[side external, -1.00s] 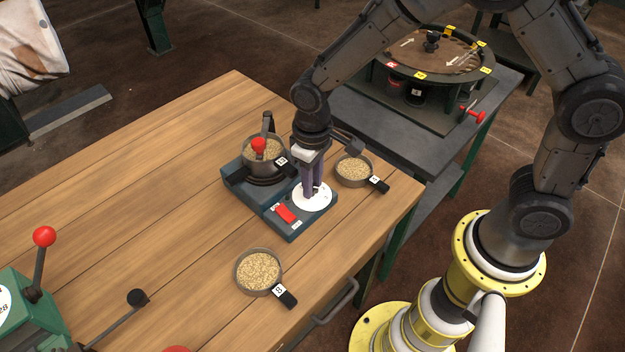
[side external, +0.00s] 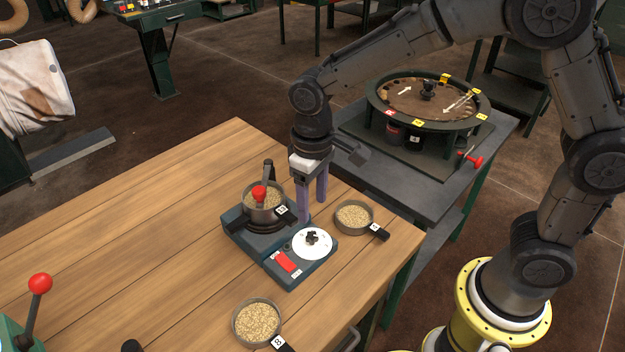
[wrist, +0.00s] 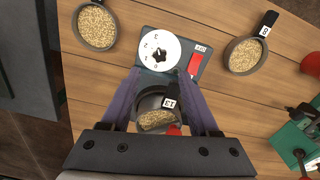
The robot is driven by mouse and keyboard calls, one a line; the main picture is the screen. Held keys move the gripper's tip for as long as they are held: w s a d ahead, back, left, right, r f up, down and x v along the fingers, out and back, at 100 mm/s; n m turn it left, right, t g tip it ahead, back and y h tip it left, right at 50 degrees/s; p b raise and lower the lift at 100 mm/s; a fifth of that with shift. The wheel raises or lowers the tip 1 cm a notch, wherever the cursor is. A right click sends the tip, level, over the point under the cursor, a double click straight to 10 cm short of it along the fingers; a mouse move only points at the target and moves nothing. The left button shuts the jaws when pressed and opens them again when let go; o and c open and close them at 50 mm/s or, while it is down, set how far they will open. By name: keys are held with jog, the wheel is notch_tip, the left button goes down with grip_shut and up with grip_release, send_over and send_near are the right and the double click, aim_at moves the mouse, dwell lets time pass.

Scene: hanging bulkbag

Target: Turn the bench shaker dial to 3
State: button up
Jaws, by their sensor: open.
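The bench shaker (side external: 262,262) is a blue-grey box on the wooden bench. Its white dial disc (side external: 312,250) carries a small dark knob (side external: 312,238). In the wrist view the disc (wrist: 172,42) shows numbers along its left side, and the dark knob (wrist: 160,54) stands at its centre. Which number the knob points at is too small to tell. A red switch (side external: 286,262) sits beside the dial. My gripper (side external: 313,212) is open and empty, its purple fingers above and just behind the dial, clear of the knob. The fingers also show in the wrist view (wrist: 162,76).
A pan of grain (side external: 264,200) with a red-knobbed clamp sits on the shaker. Grain pans stand to its right (side external: 352,217) and in front (side external: 257,322). A red-knobbed lever (side external: 40,284) is at front left. The bench's left part is clear. A round turntable (side external: 425,100) stands behind.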

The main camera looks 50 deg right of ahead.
notch_tip(320, 180, up, 5)
jog(key=shift+r, duration=0.1)
jog(key=shift+d, duration=0.1)
dwell(0.3)
jog(key=s+d+r+m+t, duration=0.25)
jog(key=s+d+r, duration=0.35)
jog(key=d+r, duration=0.3)
jog(key=s+d+f+t, duration=0.2)
jog(key=s+d+t, duration=0.1)
jog(key=s, duration=1)
jog(key=shift+s+d+f, duration=0.15)
jog(key=shift+d, duration=0.25)
